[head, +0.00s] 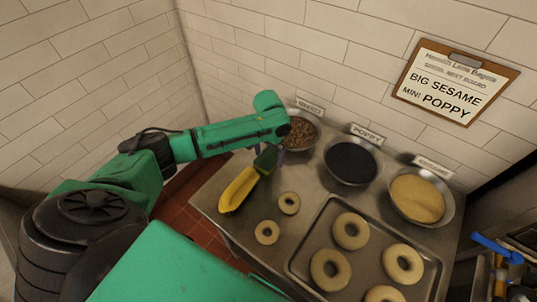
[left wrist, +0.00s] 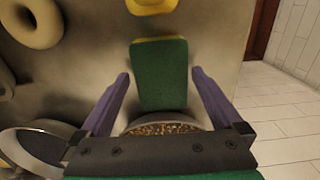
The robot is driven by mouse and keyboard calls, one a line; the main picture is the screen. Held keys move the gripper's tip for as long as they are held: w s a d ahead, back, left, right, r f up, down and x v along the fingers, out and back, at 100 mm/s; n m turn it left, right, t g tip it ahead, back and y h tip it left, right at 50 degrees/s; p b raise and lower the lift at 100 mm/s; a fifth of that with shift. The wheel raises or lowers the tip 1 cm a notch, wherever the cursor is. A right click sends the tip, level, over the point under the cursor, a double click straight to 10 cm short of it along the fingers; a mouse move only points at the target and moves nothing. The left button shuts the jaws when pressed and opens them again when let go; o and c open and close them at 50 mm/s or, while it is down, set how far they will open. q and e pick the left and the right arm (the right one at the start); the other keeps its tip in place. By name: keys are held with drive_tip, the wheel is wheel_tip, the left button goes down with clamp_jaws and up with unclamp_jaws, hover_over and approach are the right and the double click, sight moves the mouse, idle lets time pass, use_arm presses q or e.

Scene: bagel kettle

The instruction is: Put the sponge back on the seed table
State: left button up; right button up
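The sponge (head: 265,158), green with a thin yellow edge, is at the left part of the steel seed table (head: 220,172), in front of the brown seed bowl. It also shows in the left wrist view (left wrist: 160,75). My left gripper (head: 269,153) reaches down over it from above. In the left wrist view its purple fingers (left wrist: 161,85) stand apart on either side of the sponge, with gaps at both sides. I cannot tell how far the fingertips are above the table. My right gripper is not in view.
A yellow scoop-like tray (head: 238,190) lies just in front of the sponge. Bowls of brown seeds (head: 299,132), poppy (head: 351,162) and sesame (head: 418,198) line the back. Two small bagels (head: 289,203) lie beside a tray (head: 302,245) of larger bagels. A wall stands behind.

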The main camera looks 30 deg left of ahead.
sight(269, 158)
use_arm(q)
drive_tip(key=shift+r, duration=0.55)
wheel_tip(269, 158, up, 11)
drive_tip(key=b, duration=0.2)
